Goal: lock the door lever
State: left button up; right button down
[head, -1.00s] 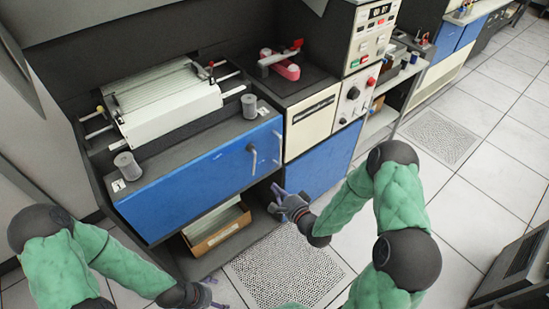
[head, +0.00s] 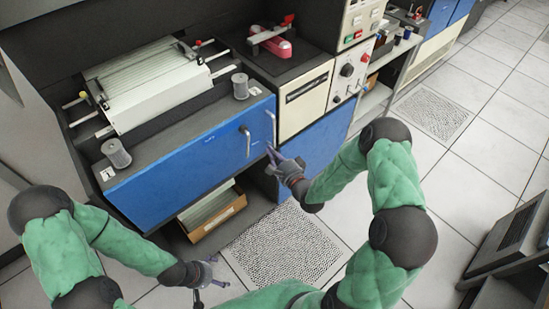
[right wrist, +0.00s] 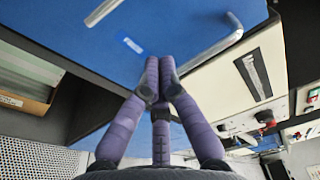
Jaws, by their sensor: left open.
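The blue door panel (head: 200,165) carries two grey levers. The left lever (head: 246,142) stands upright and hooked; the right lever (head: 272,127) is upright near the panel's right edge. In the right wrist view one lever (right wrist: 212,40) runs aslant at the top, and part of the other (right wrist: 103,11) shows at the top edge. My right gripper (head: 281,156) is just below the right lever, its purple fingers (right wrist: 160,70) spread in the head view, with nothing seen between them. My left gripper (head: 208,273) is open and empty, low in front of the cabinet.
A cardboard box (head: 212,215) of cards sits on the open shelf under the panel. Two grey cylinders (head: 240,86) and a white card unit (head: 150,85) are on top. A cream module (head: 302,98) adjoins at right. The perforated floor tile (head: 283,245) is clear.

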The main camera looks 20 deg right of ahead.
jog(key=b+x, duration=0.1)
jog(key=x, duration=0.4)
jog(key=shift+f, duration=0.1)
jog(key=shift+s+a+r+b, duration=0.15)
jog(key=shift+s+a, duration=0.1)
jog(key=shift+a, duration=0.35)
jog(key=shift+s+a+r+b, duration=0.1)
jog(key=shift+s+a+r, duration=0.1)
jog(key=shift+a, duration=0.4)
jog(key=shift+s+a+r+b, duration=0.15)
jog(key=shift+s+a, duration=0.1)
jog(key=shift+a, duration=0.3)
